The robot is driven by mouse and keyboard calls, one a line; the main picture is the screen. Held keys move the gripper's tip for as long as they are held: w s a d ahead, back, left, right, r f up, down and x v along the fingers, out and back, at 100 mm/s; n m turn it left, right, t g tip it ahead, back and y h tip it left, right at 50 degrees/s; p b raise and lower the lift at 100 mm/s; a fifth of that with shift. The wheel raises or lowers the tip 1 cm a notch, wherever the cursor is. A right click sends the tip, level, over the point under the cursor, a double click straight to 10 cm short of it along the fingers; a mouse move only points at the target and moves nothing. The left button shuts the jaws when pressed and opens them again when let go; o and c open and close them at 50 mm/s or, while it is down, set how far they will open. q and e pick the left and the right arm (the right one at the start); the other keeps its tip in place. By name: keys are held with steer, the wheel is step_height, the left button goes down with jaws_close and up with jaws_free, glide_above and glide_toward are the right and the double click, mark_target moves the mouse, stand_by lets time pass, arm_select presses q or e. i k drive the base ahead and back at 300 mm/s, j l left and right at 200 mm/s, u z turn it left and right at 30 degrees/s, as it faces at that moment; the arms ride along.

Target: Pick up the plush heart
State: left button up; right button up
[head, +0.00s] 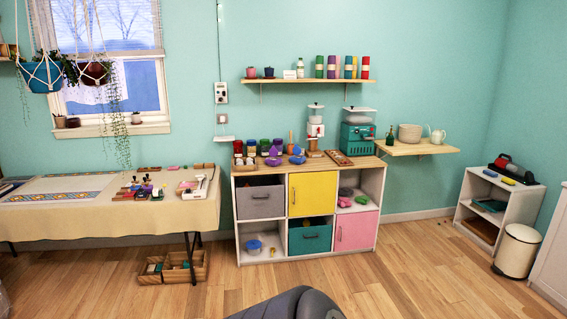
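I cannot pick out a plush heart for sure at this distance. Small purple and blue items (297,159) lie on the wooden top of the white cabinet (307,255), too small to identify. Pink and green items (345,202) sit in the cabinet's upper right opening, also unclear. Neither of my grippers shows in the head view; only a dark grey rounded part, apparently mine, shows at the bottom edge.
A cloth-covered table (110,220) with craft items stands at the left, with wooden boxes (185,268) below. A low white shelf (500,205) and cream bin (517,251) stand at the right. The wooden floor (420,280) before the cabinet is clear.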

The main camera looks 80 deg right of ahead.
mark_target(296, 159)
steer(key=z, duration=2.8)
